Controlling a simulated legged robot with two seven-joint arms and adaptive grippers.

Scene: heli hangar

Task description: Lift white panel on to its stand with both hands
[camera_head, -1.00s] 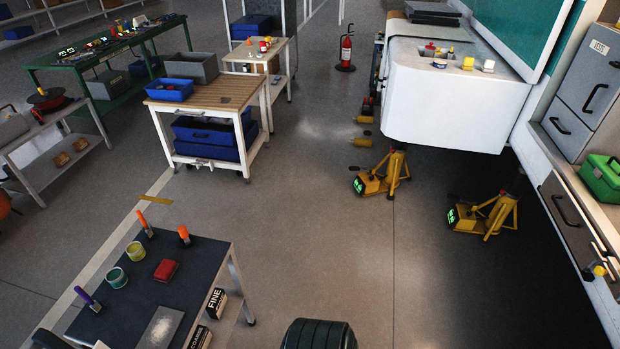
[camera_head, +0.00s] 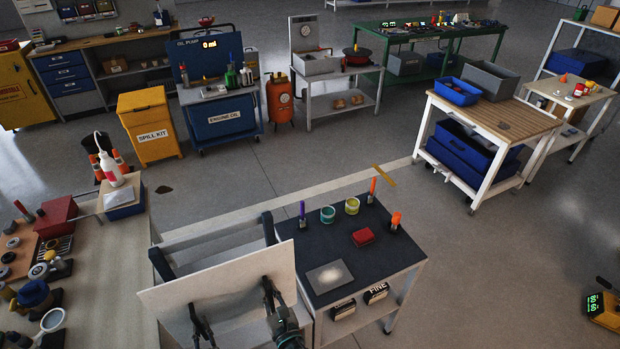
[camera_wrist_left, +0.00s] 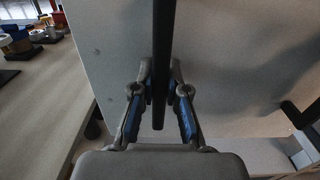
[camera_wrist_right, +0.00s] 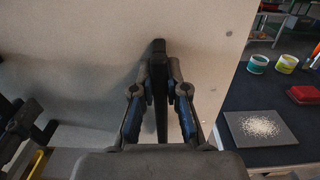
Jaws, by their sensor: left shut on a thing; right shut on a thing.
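The white panel (camera_head: 228,276) is held up, tilted, in front of the stand at the bottom of the head view. The stand has a pale body (camera_head: 212,240) and two dark uprights (camera_head: 268,228); the panel hides part of it. My left gripper (camera_wrist_left: 159,92) is shut on a dark bar-like handle on the panel face; it shows at the panel's lower part in the head view (camera_head: 201,325). My right gripper (camera_wrist_right: 159,88) is shut on the other dark handle, near the panel's right edge (camera_head: 270,297). I cannot tell whether the panel touches the stand.
A dark-topped cart (camera_head: 335,245) with cups, a red block and a grey plate stands close right of the panel. A bench (camera_head: 140,240) with tools and a bottle is at the left. Open floor (camera_head: 470,270) lies to the right.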

